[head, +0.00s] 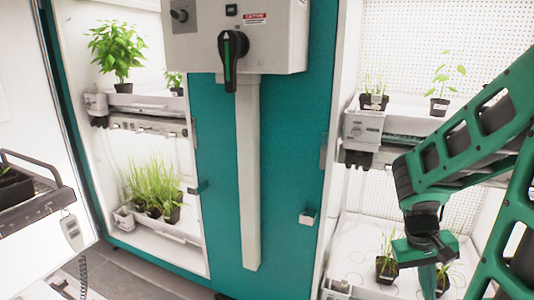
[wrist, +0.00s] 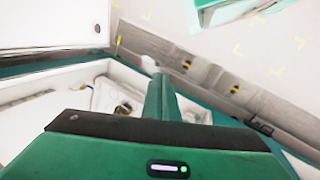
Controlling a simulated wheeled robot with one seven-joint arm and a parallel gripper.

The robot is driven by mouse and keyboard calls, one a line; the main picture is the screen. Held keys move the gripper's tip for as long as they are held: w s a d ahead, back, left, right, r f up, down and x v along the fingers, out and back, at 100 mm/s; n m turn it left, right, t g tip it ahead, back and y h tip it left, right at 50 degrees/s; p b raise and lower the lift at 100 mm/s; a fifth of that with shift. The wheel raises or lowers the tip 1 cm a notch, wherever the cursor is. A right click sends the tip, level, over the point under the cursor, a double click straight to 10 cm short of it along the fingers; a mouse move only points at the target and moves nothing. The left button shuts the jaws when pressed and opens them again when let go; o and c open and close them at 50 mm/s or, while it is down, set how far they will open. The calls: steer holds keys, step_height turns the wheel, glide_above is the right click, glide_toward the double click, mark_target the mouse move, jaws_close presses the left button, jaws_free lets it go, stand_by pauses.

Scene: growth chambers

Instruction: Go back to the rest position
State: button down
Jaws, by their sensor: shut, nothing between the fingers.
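My gripper (head: 428,278) hangs from my green arm at the lower right of the head view, in front of the lower shelf of the right chamber. It points down, and its fingertips are near the picture's lower edge. In the wrist view my gripper's fingers (wrist: 158,98) show as one closed green bar beyond the dark palm edge. Nothing is held between them. A potted plant (head: 386,262) stands just left of my gripper in the head view; I cannot tell how far apart they are in depth.
A grey box with a black rotary handle (head: 232,48) is on the teal panel between the chambers. Potted plants stand on the right upper shelf (head: 400,112) and in the left chamber (head: 152,188). A cart (head: 38,200) is at the far left. Floor shows at the lower left.

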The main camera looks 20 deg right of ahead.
steer(key=s+a+r+m+t+y, duration=0.1)
steer(key=s+a+r+t+y, duration=0.1)
steer(key=a+r, duration=0.6)
steer(key=s+y, duration=0.1)
steer(key=s, duration=0.1)
steer(key=shift+s+a+m, duration=0.3)
steer(key=shift+s+a, duration=0.05)
steer(key=shift+a, duration=0.05)
